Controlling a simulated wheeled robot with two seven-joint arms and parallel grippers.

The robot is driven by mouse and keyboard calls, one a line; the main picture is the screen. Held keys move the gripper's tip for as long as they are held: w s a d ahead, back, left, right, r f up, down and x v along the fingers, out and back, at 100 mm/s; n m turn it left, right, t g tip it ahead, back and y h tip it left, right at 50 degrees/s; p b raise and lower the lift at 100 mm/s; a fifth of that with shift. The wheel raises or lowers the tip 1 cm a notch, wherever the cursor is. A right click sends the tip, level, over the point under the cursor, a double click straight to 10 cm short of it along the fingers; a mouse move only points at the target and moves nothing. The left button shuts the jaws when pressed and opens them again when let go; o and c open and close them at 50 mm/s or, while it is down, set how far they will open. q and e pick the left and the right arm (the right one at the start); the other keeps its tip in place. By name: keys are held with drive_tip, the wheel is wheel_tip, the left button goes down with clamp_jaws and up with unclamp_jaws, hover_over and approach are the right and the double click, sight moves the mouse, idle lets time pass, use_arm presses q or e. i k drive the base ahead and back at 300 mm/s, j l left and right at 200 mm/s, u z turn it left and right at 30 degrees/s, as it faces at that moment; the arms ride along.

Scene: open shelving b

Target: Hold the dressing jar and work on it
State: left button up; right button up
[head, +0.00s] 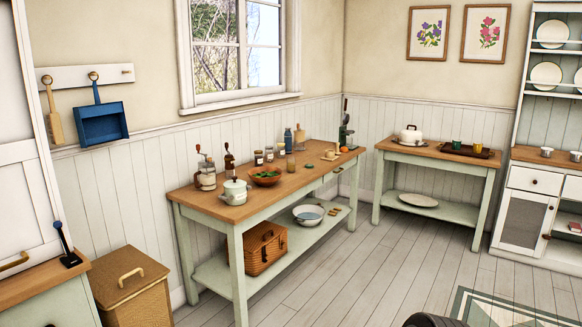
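Several small jars stand on the wooden top of the long green-legged table (208,204). One dark-lidded jar (258,158) and another jar (269,154) stand side by side near the wall. A pale glass-like jar (291,166) stands closer to the front. They are too small for me to tell which is the dressing jar. Neither of my grippers is in view, and nothing is seen touching the jars.
A bowl with greens (265,177), a white lidded pot (235,192) and bottles crowd the same tabletop. A wicker basket (265,249) and white basin (308,215) sit on its lower shelf.

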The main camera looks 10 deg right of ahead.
sight(290, 160)
drive_tip(key=i+l+z, duration=0.3)
drive_tip(key=i, duration=0.25)
drive_tip(key=i+l+z, duration=0.35)
drive_tip(key=i, duration=0.2)
drive_tip(key=i+z, duration=0.3)
drive_tip(key=i, duration=0.25)
drive_tip(key=i+u, duration=0.15)
drive_tip(key=i, duration=0.4)
drive_tip(key=i+l+u, duration=0.15)
drive_tip(key=i, duration=0.4)
drive_tip(key=i+l+u, duration=0.15)
drive_tip(key=i, duration=0.45)
drive_tip(key=i+l+u, duration=0.2)
drive_tip(key=i+u, duration=0.25)
drive_tip(key=i+l+u, duration=0.25)
drive_tip(key=u, duration=0.2)
drive_tip(key=i+l+u, duration=0.25)
drive_tip(key=l+u, duration=0.2)
drive_tip(key=i+l+u, duration=0.15)
drive_tip(key=l+u, duration=0.35)
drive_tip(key=l, duration=0.1)
